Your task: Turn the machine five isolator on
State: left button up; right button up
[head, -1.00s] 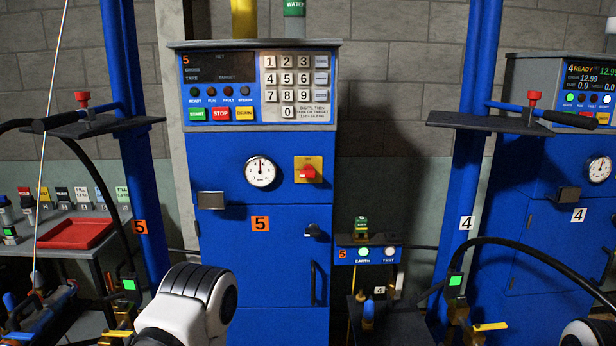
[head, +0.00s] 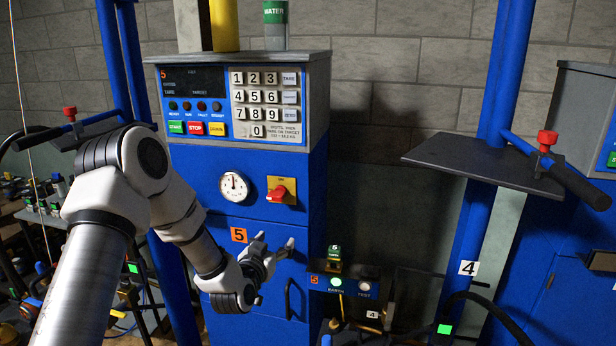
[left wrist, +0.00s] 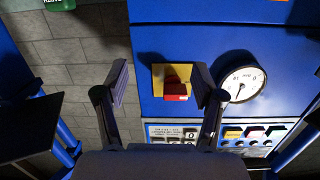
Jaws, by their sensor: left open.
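The machine five isolator is a red knob (head: 277,193) on a yellow plate (head: 291,183), on the blue front of machine five (head: 210,166), right of its round dial. In the left wrist view the red knob (left wrist: 176,92) shows between the fingers, nearer the right one, on the yellow plate (left wrist: 185,71). My left gripper (head: 275,243) is open and empty in front of the cabinet, below the isolator in the head view. It also shows in the left wrist view (left wrist: 161,78), with its fingers wide apart and no clear contact with the knob. My right gripper is out of view.
The dial (head: 234,187) is beside the isolator, and the keypad panel (head: 268,105) is above. An orange number 5 label (head: 239,235) is below. An earth and test box (head: 350,284) stands right of the cabinet. A blue post with a grey shelf (head: 482,160) stands farther right.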

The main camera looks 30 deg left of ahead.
pick_arm(q)
jog(key=n+t+y+p, duration=0.1)
jog(key=p, duration=0.1)
send_near(275, 198)
jog(key=x, duration=0.4)
jog(key=p+x, duration=0.1)
jog(key=x, duration=0.5)
jog(key=shift+w+p, duration=0.35)
jog(key=shift+w, duration=0.05)
jog(key=shift+w+a, duration=0.2)
jog(key=shift+w, duration=0.05)
jog(key=shift+s+a, duration=0.15)
jog(key=shift+a, duration=0.05)
jog(key=shift+d, duration=0.1)
jog(key=c, duration=1.1)
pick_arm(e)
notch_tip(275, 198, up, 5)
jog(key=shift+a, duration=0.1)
